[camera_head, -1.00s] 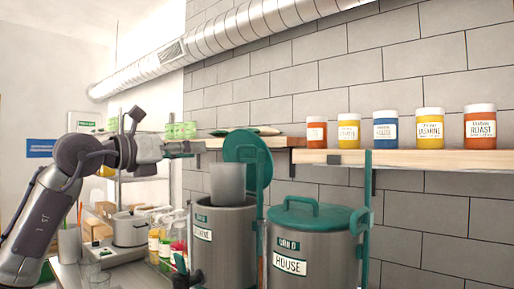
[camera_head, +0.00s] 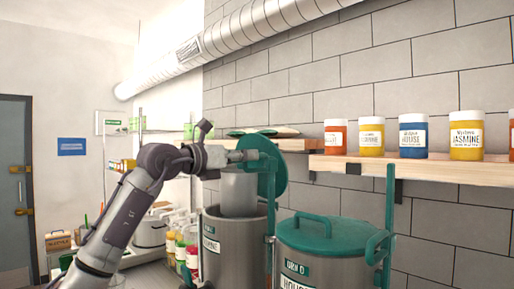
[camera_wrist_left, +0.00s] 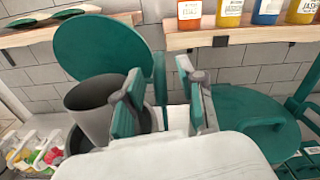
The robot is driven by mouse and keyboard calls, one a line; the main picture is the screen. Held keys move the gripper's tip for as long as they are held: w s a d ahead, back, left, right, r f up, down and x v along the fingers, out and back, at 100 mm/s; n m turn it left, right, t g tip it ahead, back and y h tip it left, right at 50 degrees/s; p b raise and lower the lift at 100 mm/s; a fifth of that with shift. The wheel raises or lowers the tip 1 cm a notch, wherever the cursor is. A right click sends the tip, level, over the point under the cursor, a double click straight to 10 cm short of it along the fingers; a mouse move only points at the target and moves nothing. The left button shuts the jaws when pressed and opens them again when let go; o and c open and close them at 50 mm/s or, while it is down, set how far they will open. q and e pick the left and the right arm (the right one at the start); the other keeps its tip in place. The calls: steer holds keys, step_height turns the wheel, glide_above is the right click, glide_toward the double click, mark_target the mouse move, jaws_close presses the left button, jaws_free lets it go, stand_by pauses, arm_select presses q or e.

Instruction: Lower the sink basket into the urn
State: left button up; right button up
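The sink basket, a plain grey cylinder (camera_head: 239,193), stands upright with its upper part above the rim of the open steel urn (camera_head: 236,252). Its lower part is hidden in the urn. The urn's round green lid (camera_head: 273,186) is raised behind it. My left gripper (camera_head: 254,156) is above the basket, in front of the lid. In the left wrist view its two fingers (camera_wrist_left: 162,110) are apart with nothing clearly held between them. The basket (camera_wrist_left: 88,110) is beside the left-hand finger, which overlaps its wall; I cannot tell if they touch. My right gripper is out of view.
A second urn with a closed green lid (camera_head: 333,236) stands just right. A wooden shelf with several labelled jars (camera_head: 412,136) runs along the wall. Bottles (camera_head: 180,255) and a steel pot (camera_head: 149,232) stand to the left. A duct (camera_head: 240,30) crosses above.

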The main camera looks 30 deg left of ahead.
arm_select(q)
steer(key=p+x, duration=0.1)
steer(key=x, duration=0.2)
steer(key=shift+w+d+r, duration=0.1)
steer(key=shift+w+r, duration=0.05)
steer(key=shift+w, duration=0.2)
steer(key=shift+w+d+p, duration=0.1)
steer(key=shift+w+p, duration=0.2)
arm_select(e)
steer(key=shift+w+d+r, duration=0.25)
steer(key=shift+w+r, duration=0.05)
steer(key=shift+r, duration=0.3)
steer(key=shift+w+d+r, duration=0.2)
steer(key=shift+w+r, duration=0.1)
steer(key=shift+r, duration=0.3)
arm_select(q)
jaws_close()
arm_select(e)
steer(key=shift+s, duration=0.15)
